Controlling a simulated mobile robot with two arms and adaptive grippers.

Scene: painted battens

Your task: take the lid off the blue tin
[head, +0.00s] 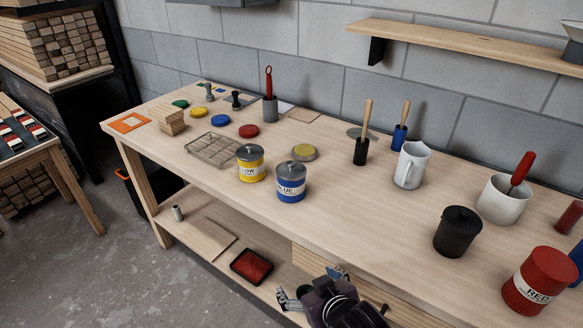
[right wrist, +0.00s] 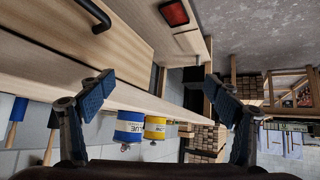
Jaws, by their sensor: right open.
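The blue tin (head: 291,187) stands upright on the workbench, with its grey metal lid (head: 291,168) sitting on top. In the right wrist view the blue tin (right wrist: 129,128) appears upside down, small and beyond the fingers. My right gripper (head: 312,284) is low at the bench's front edge, in front of the tin and well apart from it. Its blue-padded fingers (right wrist: 157,97) are spread wide with nothing held between them. My left gripper is not in view.
A yellow tin (head: 251,165) stands close left of the blue tin, beside a wire rack (head: 213,149). A round yellow-topped tin or lid (head: 304,152) lies behind. A white jug (head: 411,166) and black pot (head: 457,233) stand to the right. The bench front near the blue tin is clear.

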